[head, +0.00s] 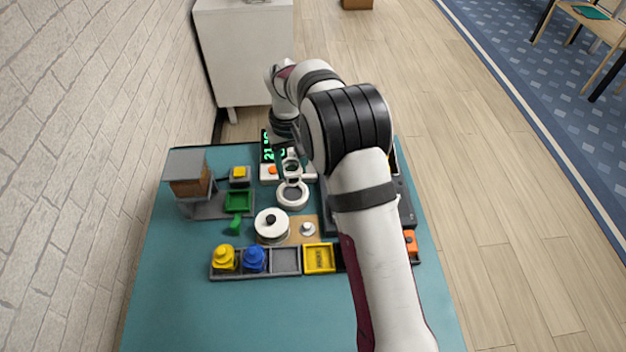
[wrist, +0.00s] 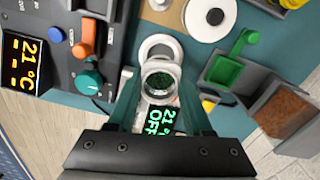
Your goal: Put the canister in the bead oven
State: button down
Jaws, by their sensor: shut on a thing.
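My gripper (wrist: 161,92) is shut on the canister (wrist: 161,69), a small round vessel with a pale silvery rim, a dark inside and greenish specks. In the head view the canister (head: 291,172) hangs upright or nearly so from my gripper (head: 290,153), partly hidden by the arm. A white ring-shaped well with a grey centre, apparently the bead oven (head: 292,195), is just in front of it. In the wrist view the oven (wrist: 160,45) shows just beyond the canister. A green readout (wrist: 161,121), "21°C OFF", shows between the fingers.
A green scoop (head: 235,224) and hopper stand (head: 187,178) are left. Yellow (head: 225,258) and blue (head: 254,259) knobbed pieces sit in the front tray. A dark machine (wrist: 62,65) with controls is beside the oven.

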jog(key=shift+w+a+f, duration=0.15)
jog(key=shift+f, duration=3.1)
jog(key=shift+f, duration=0.55)
jog(key=shift+c, duration=1.2)
grip_release()
jog(key=shift+r, duration=0.15)
jog(key=shift+r, duration=3.4)
jog(key=shift+r, duration=0.1)
